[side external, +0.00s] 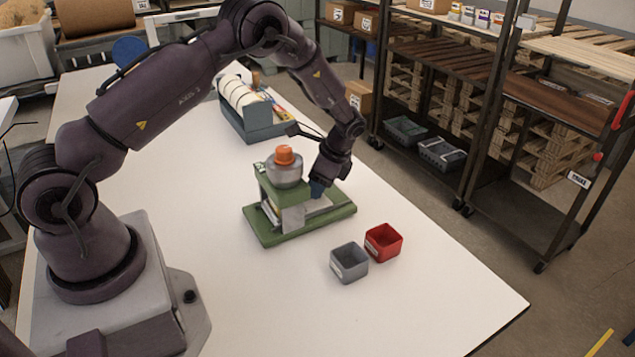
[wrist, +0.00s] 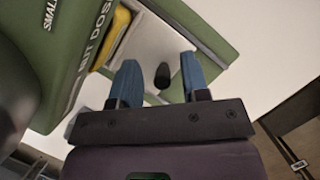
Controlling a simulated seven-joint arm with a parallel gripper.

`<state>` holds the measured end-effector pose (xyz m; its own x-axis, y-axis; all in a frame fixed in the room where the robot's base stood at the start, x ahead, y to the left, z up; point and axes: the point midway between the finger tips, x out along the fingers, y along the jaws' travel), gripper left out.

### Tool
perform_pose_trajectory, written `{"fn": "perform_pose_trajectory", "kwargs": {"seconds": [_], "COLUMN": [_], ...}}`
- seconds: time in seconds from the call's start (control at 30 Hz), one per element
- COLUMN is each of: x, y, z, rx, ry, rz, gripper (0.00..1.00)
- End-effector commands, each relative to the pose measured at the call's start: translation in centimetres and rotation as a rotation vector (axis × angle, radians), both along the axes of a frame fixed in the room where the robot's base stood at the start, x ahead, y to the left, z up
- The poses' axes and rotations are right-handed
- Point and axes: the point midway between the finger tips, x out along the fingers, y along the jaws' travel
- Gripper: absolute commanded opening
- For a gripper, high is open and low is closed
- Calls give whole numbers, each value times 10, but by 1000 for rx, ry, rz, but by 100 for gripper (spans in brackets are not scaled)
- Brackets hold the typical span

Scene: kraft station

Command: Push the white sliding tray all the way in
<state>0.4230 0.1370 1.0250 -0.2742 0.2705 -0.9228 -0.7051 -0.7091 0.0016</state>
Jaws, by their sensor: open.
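A green nut doser (side external: 300,222) stands on the white table, with a clear jar and orange lid (side external: 284,156) on top. Its lettering, partly cut off, shows in the wrist view. The white sliding tray (wrist: 152,42) extends from under the doser's green upper body in the wrist view and carries a dark knob (wrist: 162,76). My gripper (side external: 317,190) is low at the doser's right side. Its two blue fingers are apart in the wrist view (wrist: 160,84), with the knob appearing between them. I cannot tell whether either finger touches the knob or tray.
A grey bin (side external: 349,263) and a red bin (side external: 384,243) stand in front of the doser. A blue-grey holder with rolls (side external: 248,110) is behind it. The table's front right is clear. Shelving (side external: 480,110) stands beyond the table's right edge.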

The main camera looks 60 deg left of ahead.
Motion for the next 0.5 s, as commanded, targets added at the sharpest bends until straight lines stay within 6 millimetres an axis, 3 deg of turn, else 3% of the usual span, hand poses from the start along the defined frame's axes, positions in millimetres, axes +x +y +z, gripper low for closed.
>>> {"fn": "perform_pose_trajectory", "kwargs": {"seconds": [0.17,0.5], "x": [5,25], "y": [-4,-23], "z": [12,79], "rx": [-1,0], "ry": [-5,-5], "rz": [-2,-2], "gripper": [42,42]}}
